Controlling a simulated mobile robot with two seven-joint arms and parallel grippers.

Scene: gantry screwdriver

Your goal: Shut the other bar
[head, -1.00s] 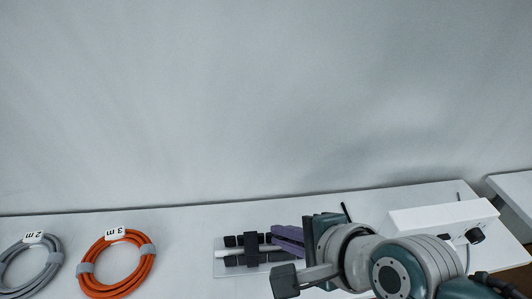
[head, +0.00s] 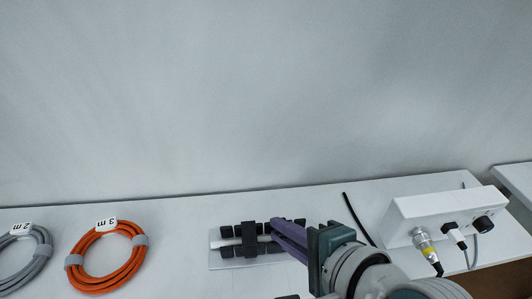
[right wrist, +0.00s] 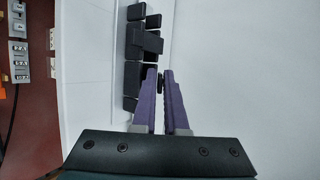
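A clear plate (head: 216,262) on the bench carries rows of black blocks with a pale strip between them. One black bar (head: 249,240) lies across the rows near the middle; it also shows in the right wrist view (right wrist: 148,41). My right gripper (head: 275,224) has its purple fingers over the right part of the plate and hides part of it. In the right wrist view its fingertips (right wrist: 160,70) are close together, with something dark by the narrow gap. I cannot tell whether they grip it. A second bar cannot be made out. My left gripper is not in view.
A white box (head: 440,213) with a knob and plugged connectors stands at the right. An orange cable coil (head: 143,262) and a grey one (head: 44,255) lie at the left. The bench between coils and plate is clear.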

